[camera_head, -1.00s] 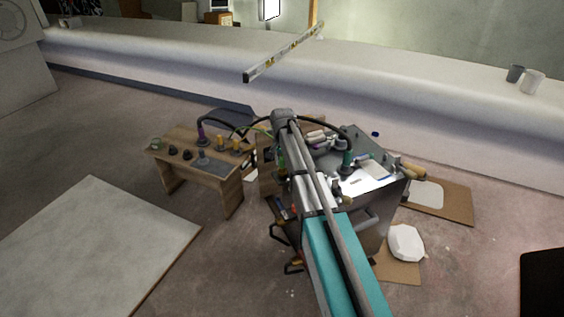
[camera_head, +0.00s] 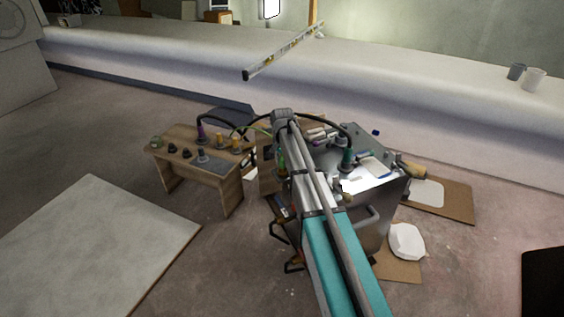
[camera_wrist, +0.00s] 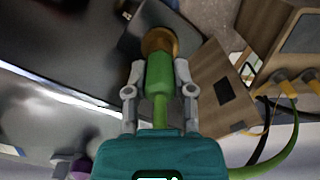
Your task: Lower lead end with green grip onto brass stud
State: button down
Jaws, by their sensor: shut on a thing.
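The green grip (camera_wrist: 159,75) of the lead end is held between the two fingers of my gripper (camera_wrist: 158,91) in the wrist view. A round brass-coloured piece (camera_wrist: 158,40) shows at the far end of the grip. I cannot tell whether it is the lead's own end or the stud, or whether they touch. A green lead (camera_wrist: 275,160) curves at the lower right. In the head view the green grip (camera_head: 281,160) shows just left of my arm, which hides most of my gripper.
A wooden bench (camera_head: 222,172) at left carries a purple grip (camera_head: 201,136), yellow pieces and dark knobs. A grey cart (camera_head: 373,204) at right carries a dark green grip (camera_head: 348,160), papers and tools. Cables arch between them. Open floor lies around the white board (camera_head: 88,245).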

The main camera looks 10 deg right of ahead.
jog(key=shift+c, duration=1.9)
grip_release()
jog(key=o, duration=0.4)
jog(key=shift+r, duration=0.1)
jog(key=shift+r+p, duration=4.2)
jog(key=shift+p, duration=0.05)
